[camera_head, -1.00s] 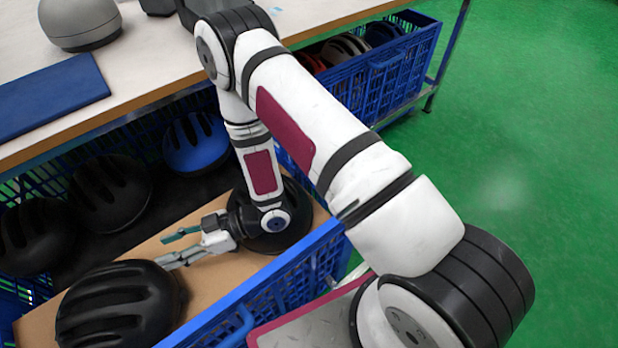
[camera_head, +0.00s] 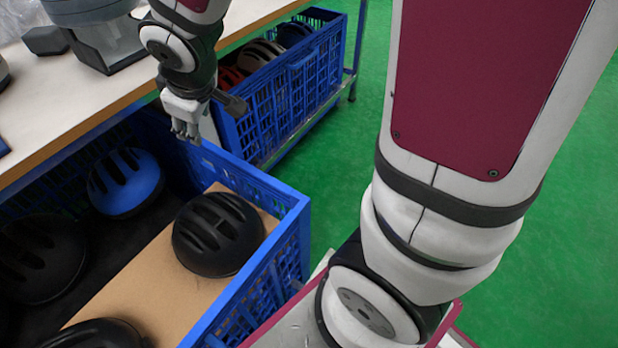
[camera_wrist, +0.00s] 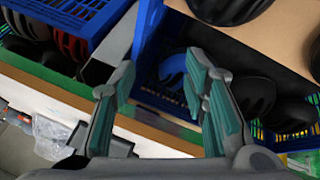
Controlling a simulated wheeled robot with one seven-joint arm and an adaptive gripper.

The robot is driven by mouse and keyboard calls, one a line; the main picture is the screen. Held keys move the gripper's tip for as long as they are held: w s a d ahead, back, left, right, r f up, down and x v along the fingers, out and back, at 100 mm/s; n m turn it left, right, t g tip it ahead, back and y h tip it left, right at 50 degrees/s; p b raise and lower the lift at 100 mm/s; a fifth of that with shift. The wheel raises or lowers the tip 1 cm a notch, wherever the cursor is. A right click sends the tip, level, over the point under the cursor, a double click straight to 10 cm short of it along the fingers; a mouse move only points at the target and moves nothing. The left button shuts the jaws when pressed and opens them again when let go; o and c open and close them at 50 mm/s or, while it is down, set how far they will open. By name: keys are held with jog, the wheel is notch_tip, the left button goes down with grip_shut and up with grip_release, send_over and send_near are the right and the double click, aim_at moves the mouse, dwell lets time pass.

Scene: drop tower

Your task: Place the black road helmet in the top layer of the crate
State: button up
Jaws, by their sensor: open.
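A black vented helmet (camera_head: 217,235) rests on the brown cardboard sheet (camera_head: 150,290) inside the near blue crate (camera_head: 297,215), close to its right end. Another black helmet (camera_head: 95,336) sits on the same sheet at the bottom edge of the head view, partly cut off. My gripper (camera_head: 186,132) is raised above the crate's far right corner, apart from both helmets. In the wrist view its fingers (camera_wrist: 160,95) stand apart with nothing between them. The first black helmet shows at the top of the wrist view (camera_wrist: 228,8).
A blue helmet (camera_head: 125,182) and a dark helmet (camera_head: 38,257) lie in the crate beside the cardboard. A workbench (camera_head: 60,110) runs behind, with grey equipment (camera_head: 105,40) on it. A second blue crate (camera_head: 290,95) holds several helmets. Green floor (camera_head: 345,140) is clear at right.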

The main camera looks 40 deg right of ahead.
jog(key=s+d+r+m+g+h, duration=0.1)
jog(key=s+d+r+m+g, duration=0.15)
jog(key=s, duration=0.55)
jog(key=s+d+r+m+g, duration=0.15)
jog(key=s+r, duration=0.25)
jog(key=s, duration=0.4)
jog(key=s+a+r+m+g+y, duration=0.1)
jog(key=s+a+r+m, duration=0.1)
jog(key=s, duration=1.3)
jog(key=shift+s+m+g+y, duration=0.25)
jog(key=shift+m+g+y, duration=0.05)
jog(key=shift+m+g, duration=0.1)
